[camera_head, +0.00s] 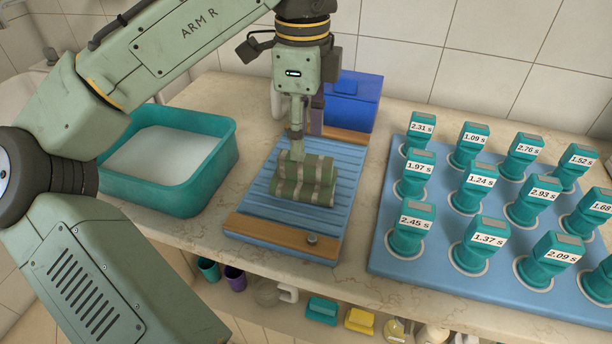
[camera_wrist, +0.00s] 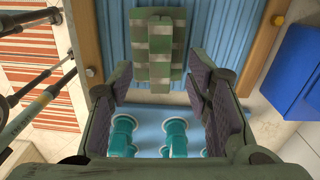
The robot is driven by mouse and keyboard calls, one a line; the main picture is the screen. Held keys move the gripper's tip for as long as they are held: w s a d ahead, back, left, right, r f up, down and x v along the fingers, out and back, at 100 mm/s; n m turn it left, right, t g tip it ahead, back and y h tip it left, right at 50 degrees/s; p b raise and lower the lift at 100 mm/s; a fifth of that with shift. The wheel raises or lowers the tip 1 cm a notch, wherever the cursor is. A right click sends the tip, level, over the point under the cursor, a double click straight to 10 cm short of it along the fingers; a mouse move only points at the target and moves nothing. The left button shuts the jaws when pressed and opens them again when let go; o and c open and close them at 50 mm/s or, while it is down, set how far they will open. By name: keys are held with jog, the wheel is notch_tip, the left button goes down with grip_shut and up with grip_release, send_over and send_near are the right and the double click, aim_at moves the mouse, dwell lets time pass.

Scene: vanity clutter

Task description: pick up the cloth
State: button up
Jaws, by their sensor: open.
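The cloth (camera_head: 316,185) is a folded or rolled bundle with green and beige bands. It lies on a blue ribbed board (camera_head: 270,192) with wooden ends, on the counter. My gripper (camera_head: 297,155) points down just above the cloth's far left side in the head view. In the wrist view, my gripper's (camera_wrist: 160,84) fingers are spread apart and nothing is held between them. The cloth (camera_wrist: 160,45) shows ahead of the gap between the fingertips there. I cannot tell whether a finger touches the cloth.
A teal basin (camera_head: 185,190) stands left of the board. A blue box (camera_head: 352,100) is behind it. Right of it, a blue rack (camera_head: 383,240) holds several teal labelled blocks. A shelf below the counter holds small items, including a yellow one (camera_head: 359,320).

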aim_at(306, 157)
jog(key=shift+d+f, duration=0.15)
jog(key=shift+f, duration=2.6)
jog(key=shift+c, duration=0.4)
grip_shut()
